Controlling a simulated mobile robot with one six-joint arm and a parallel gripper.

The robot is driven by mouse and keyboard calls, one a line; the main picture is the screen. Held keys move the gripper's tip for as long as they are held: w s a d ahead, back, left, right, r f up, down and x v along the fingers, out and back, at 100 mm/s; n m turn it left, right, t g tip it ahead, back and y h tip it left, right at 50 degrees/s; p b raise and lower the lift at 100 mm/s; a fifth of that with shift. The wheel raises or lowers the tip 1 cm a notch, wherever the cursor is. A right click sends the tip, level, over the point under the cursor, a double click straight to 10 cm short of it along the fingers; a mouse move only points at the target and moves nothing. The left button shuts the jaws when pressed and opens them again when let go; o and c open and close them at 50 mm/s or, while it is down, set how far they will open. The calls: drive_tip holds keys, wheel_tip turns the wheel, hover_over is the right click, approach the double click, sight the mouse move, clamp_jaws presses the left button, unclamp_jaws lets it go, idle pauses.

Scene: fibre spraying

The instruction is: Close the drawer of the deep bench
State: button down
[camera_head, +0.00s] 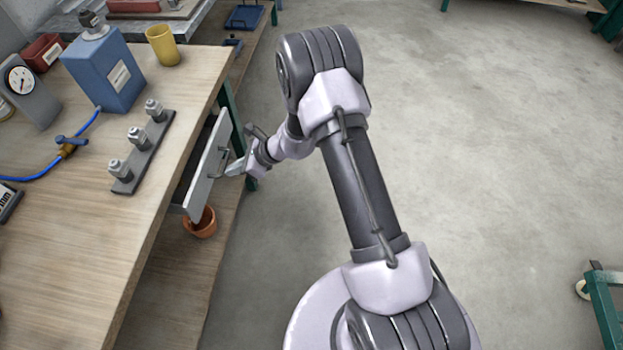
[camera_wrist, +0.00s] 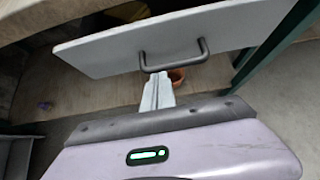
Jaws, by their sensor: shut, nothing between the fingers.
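The drawer (camera_head: 206,166) of the deep bench (camera_head: 70,240) stands partly open, with a gap behind its pale grey front. In the wrist view the drawer front (camera_wrist: 105,53) spans the upper part, with a dark bar handle (camera_wrist: 174,56) on it. My gripper (camera_head: 236,168) is shut and empty, its fingertips close to the handle. In the wrist view the shut fingers (camera_wrist: 158,84) point at the drawer front just below the handle; whether they touch it I cannot tell.
A terracotta pot (camera_head: 201,222) sits on the lower shelf under the drawer. On the bench top stand a blue canister (camera_head: 104,72), a yellow cup (camera_head: 162,45) and a rail with fittings (camera_head: 143,152). The floor (camera_head: 480,150) to the right is clear, with a green cart (camera_head: 603,300) at the edge.

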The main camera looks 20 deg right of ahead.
drive_tip(key=shift+w+a, duration=0.35)
drive_tip(key=shift+a, duration=0.2)
drive_tip(key=shift+w+a, duration=0.3)
drive_tip(key=shift+a, duration=0.25)
drive_tip(key=shift+a+r, duration=0.1)
drive_tip(key=shift+w+r, duration=0.1)
